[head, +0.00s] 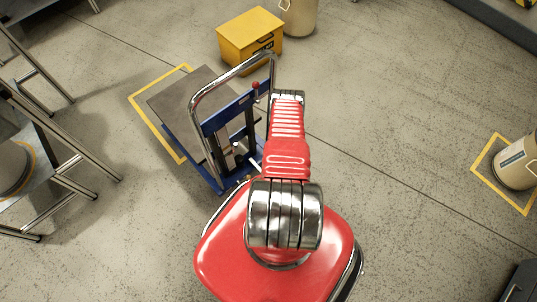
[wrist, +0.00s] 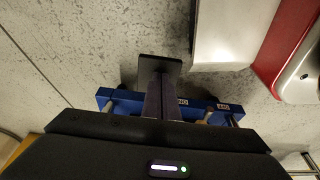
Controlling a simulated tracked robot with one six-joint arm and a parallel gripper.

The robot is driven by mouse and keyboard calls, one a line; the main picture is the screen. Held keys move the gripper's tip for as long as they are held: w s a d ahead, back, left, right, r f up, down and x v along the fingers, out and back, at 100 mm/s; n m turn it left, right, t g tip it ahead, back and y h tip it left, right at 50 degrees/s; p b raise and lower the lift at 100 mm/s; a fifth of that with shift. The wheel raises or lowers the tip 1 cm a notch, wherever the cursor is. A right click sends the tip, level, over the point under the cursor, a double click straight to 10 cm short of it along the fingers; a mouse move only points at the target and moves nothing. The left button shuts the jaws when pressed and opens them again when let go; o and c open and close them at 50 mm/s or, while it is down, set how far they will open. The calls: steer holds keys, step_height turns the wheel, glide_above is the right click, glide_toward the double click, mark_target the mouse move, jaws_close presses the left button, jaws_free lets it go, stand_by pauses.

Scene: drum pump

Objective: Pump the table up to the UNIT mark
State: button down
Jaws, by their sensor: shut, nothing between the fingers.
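The lift table shows in the head view left of my arm. It has a flat grey top (head: 190,100), a blue frame (head: 215,125) and a bent chrome handle (head: 196,92). A small red knob (head: 256,86) sits near the handle's right side. A short pale pedal or lever (head: 254,165) shows low on the frame, partly hidden by my arm. In the wrist view, my gripper (wrist: 160,66) is shut and empty, over the blue frame (wrist: 120,102). Small white labels (wrist: 222,106) on the frame are too small to read surely. I cannot tell whether the fingers touch it.
A yellow box (head: 250,38) and a beige drum (head: 298,16) stand behind the lift table. Another drum (head: 517,163) stands at the far right by a yellow floor marking (head: 498,190). Metal racks (head: 50,150) stand at left. The floor between my arm and the right drum is clear.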

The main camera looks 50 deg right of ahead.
steer(key=shift+s+a+f, duration=0.1)
steer(key=shift+s+f, duration=0.05)
steer(key=shift+f, duration=0.95)
steer(key=shift+s+a+f, duration=0.1)
steer(key=shift+s+f, duration=0.05)
steer(key=shift+f, duration=0.95)
steer(key=shift+r, duration=0.1)
steer(key=shift+s+r, duration=0.25)
steer(key=shift+r, duration=0.35)
steer(key=s+a+r, duration=0.1)
steer(key=s+r, duration=0.6)
steer(key=r, duration=0.3)
steer(key=shift+a, duration=0.2)
steer(key=w+d+r, duration=0.1)
steer(key=w+r, duration=0.4)
steer(key=r, duration=0.3)
steer(key=shift+w+d+r, duration=0.2)
steer(key=shift+d+r, duration=0.15)
